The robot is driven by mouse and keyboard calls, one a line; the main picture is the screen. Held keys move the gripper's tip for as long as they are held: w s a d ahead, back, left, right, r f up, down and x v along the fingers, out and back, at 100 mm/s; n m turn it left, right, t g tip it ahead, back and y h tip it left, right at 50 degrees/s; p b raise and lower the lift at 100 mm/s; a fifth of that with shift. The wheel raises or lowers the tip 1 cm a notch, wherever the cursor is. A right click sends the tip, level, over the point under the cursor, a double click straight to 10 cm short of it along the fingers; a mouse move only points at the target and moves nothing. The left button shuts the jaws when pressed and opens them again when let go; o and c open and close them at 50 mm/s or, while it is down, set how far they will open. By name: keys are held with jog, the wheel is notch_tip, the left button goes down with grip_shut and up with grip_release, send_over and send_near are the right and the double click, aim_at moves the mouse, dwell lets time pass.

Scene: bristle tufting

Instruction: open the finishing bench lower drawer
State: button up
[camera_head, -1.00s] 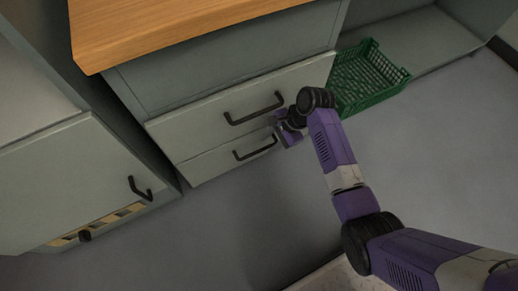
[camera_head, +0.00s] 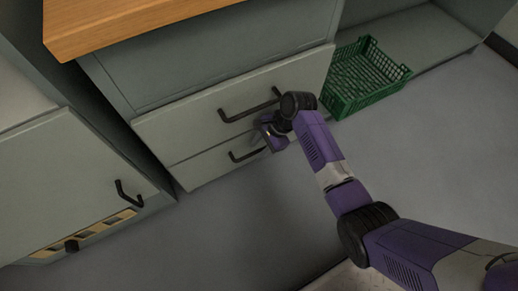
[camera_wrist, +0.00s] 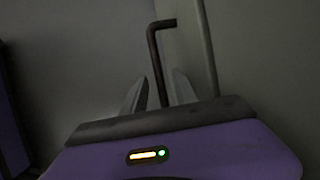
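The finishing bench's lower drawer (camera_head: 205,169) has a pale grey front and sits under the upper drawer, looking shut. Its dark bar handle (camera_head: 240,156) is partly hidden by my gripper (camera_head: 263,133), which is at the handle's right end. In the wrist view, my gripper (camera_wrist: 160,85) has its two pale fingers apart. A dark bent bar, the handle (camera_wrist: 155,60), runs between them, with a narrow gap on each side. Whether a finger touches it is not clear.
The upper drawer (camera_head: 190,122) has a handle (camera_head: 235,114) just above my gripper. A green crate (camera_head: 365,80) stands right of the bench. A cabinet (camera_head: 60,185) with a dark handle is at left. The floor (camera_head: 235,235) in front is clear.

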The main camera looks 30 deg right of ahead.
jog(key=shift+c, duration=0.4)
grip_shut()
dwell(0.9)
